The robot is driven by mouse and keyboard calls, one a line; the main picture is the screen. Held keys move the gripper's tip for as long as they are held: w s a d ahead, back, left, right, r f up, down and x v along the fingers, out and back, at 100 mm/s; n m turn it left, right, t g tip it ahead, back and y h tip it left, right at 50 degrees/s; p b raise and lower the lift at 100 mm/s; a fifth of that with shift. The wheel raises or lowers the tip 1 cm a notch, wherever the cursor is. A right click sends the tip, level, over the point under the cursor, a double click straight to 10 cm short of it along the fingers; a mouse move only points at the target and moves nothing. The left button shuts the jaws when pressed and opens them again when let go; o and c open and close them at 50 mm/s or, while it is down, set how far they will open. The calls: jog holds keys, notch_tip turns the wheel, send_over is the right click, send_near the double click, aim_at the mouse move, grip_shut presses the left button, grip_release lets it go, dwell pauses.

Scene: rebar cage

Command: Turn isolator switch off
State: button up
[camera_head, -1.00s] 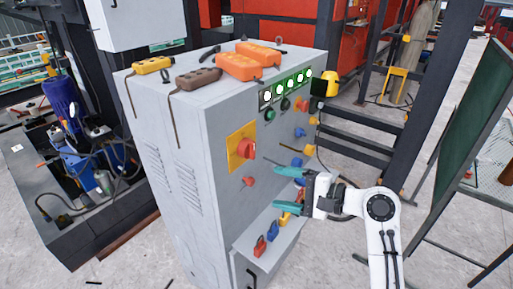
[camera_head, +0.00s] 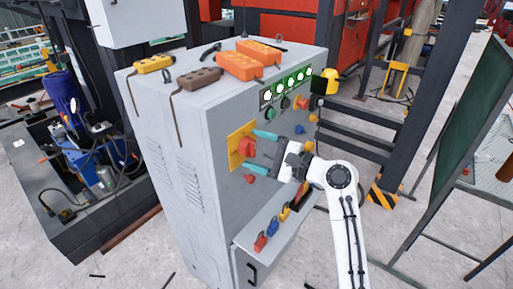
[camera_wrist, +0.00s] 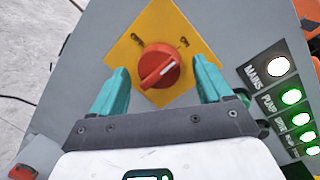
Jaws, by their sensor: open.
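The isolator switch is a red rotary knob (camera_head: 246,148) on a yellow plate (camera_head: 236,135) on the grey cabinet's front. In the wrist view the red knob (camera_wrist: 159,66) sits on its yellow plate (camera_wrist: 158,24), with a white mark on the knob running diagonally between lower left and upper right. Small markings show on the plate above it. My gripper (camera_head: 257,150) is open, its teal fingers pointing at the switch. In the wrist view my gripper (camera_wrist: 160,85) has one finger on each side of the knob, apart from it.
The grey cabinet (camera_head: 185,125) has lit green indicator lamps (camera_head: 291,82) and several other knobs right of the switch. A lower ledge (camera_head: 262,225) holds coloured plugs. Power strips lie on top. A green board (camera_head: 475,130) stands at right.

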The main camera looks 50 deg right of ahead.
jog(key=shift+w, duration=0.25)
jog(key=c, duration=1)
